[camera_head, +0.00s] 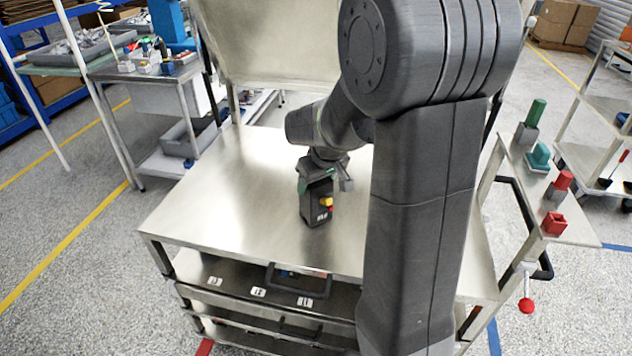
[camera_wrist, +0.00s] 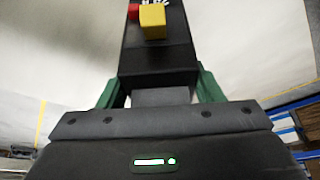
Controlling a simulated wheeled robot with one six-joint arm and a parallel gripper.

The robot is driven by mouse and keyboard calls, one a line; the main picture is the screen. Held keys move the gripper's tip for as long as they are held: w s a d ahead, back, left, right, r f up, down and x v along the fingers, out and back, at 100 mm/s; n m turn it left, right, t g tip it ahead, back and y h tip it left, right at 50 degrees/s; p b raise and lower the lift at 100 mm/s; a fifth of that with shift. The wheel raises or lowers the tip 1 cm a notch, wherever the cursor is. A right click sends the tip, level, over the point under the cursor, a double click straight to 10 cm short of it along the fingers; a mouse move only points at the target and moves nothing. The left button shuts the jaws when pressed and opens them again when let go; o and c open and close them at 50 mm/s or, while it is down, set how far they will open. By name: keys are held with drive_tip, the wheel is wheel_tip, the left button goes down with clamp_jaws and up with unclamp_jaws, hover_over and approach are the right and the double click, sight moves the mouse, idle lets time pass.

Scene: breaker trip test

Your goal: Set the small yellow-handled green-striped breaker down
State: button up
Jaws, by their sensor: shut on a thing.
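The dark breaker (camera_head: 317,201) has a yellow handle and a small red part on its front. It is upright at or just above the bare metal table top (camera_head: 240,195); I cannot tell whether its base touches. My gripper (camera_head: 316,178) is shut on its upper part from above. In the wrist view the breaker (camera_wrist: 158,55) sits between the green fingers of my gripper (camera_wrist: 152,92), with its yellow handle and red part at the top. The green stripe cannot be made out. Part of the table is hidden behind my arm.
The table top around the breaker is clear. Labelled drawers (camera_head: 258,291) lie below its front edge. A side shelf (camera_head: 535,190) at right holds red and green items. A bench (camera_head: 150,72) with small parts stands at back left.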

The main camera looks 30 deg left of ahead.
drive_tip(key=shift+f, duration=0.1)
drive_tip(key=o, duration=1.4)
drive_tip(key=shift+r, duration=0.4)
drive_tip(key=v, duration=1.1)
drive_tip(key=shift+s+d+r+p, duration=0.1)
drive_tip(key=shift+d+r+p, duration=0.1)
drive_tip(key=shift+p, duration=0.2)
drive_tip(key=shift+f, duration=0.1)
